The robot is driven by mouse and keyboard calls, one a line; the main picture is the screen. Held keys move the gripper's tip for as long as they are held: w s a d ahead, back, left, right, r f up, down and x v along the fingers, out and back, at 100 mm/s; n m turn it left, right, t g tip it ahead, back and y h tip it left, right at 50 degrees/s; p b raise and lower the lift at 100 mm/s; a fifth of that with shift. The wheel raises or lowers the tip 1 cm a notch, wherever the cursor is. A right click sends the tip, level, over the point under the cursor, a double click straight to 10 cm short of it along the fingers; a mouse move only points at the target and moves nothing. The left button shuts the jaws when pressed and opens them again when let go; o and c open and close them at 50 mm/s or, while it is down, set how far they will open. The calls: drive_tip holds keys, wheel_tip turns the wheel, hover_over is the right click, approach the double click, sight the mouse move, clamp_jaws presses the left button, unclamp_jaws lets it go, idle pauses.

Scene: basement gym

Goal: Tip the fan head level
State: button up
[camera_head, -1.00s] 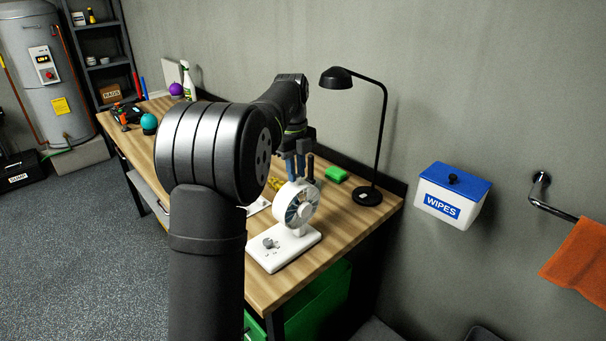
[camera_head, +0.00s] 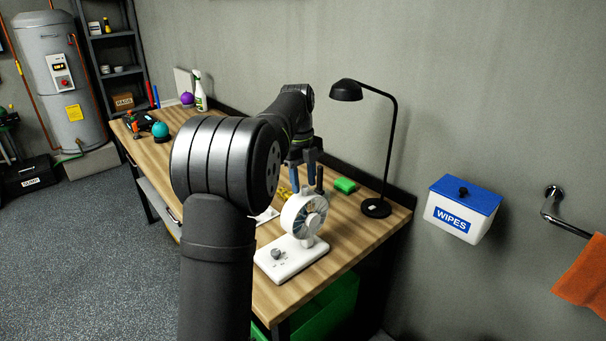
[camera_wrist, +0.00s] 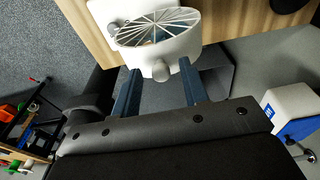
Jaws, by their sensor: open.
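A white desk fan stands on the bench; its round fan head (camera_head: 304,213) sits on a short neck above a flat white base (camera_head: 292,259) with a grey knob. The head looks tilted, but its exact angle is unclear. My gripper (camera_head: 302,190) is just above and behind the head, blue fingers pointing down. My gripper (camera_wrist: 159,70) is open there, one finger on each side of that knob. I cannot tell whether either finger touches the fan.
A dark upright cylinder (camera_head: 319,180) stands close behind the fan. A wipes box (camera_head: 461,210) hangs on the wall. The bench's front edge is near the fan base.

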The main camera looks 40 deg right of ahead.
wheel_tip(320, 180, up, 12)
drive_tip(key=w, duration=0.1)
drive_tip(key=shift+w, duration=0.15)
drive_tip(key=shift+f, duration=0.15)
idle(0.6)
drive_tip(key=f, duration=0.4)
drive_tip(key=s+f, duration=0.1)
drive_tip(key=f, duration=0.6)
drive_tip(key=shift+s+f, duration=0.2)
drive_tip(key=shift+f, duration=0.15)
drive_tip(key=shift+s, duration=0.2)
drive_tip(key=shift+w, duration=0.1)
